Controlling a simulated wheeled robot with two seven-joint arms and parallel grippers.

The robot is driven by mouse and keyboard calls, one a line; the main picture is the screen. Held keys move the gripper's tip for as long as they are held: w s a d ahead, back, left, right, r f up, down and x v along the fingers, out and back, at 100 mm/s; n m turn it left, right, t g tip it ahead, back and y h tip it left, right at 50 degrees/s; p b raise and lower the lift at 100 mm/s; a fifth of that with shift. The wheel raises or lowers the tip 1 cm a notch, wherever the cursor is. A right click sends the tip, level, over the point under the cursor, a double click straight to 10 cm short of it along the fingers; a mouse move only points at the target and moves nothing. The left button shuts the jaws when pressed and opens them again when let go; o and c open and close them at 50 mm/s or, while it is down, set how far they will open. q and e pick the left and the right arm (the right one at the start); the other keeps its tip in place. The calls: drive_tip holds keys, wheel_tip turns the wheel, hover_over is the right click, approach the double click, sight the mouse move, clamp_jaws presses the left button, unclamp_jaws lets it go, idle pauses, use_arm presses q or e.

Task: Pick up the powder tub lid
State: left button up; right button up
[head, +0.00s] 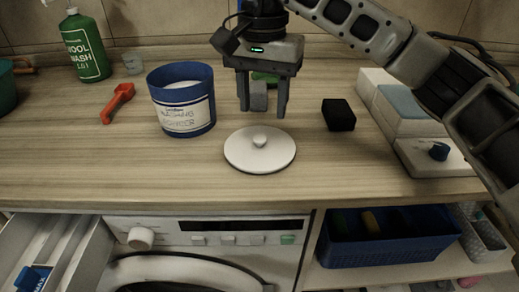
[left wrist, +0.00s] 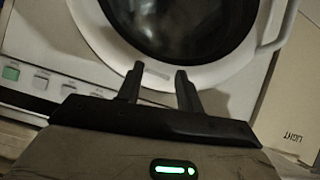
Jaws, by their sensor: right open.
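The powder tub lid (head: 260,149), a white disc with a small round knob on top, lies flat on the wooden counter (head: 330,165). The blue powder tub (head: 183,118), with a white label, stands open to the left of it and shows white powder inside. My right gripper (head: 262,112) is open and empty above and slightly behind the lid, fingers pointing down and apart from the knob. My left gripper (left wrist: 158,78) shows in the left wrist view, its two fingers apart with nothing between them, in front of the washing machine. It is not in the head view.
A red scoop (head: 117,103) lies left of the tub, near a green wool wash bottle (head: 85,48). A black block (head: 338,115) lies right of the lid. The washing machine (head: 185,255) and an open drawer (head: 60,250) are below the counter.

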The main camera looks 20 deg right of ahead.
sight(260, 138)
drive_tip(key=shift+w+a+f, duration=0.1)
drive_tip(key=shift+f, duration=1.6)
drive_tip(key=shift+w+a+f, duration=0.1)
drive_tip(key=shift+f, duration=1.6)
clamp_jaws()
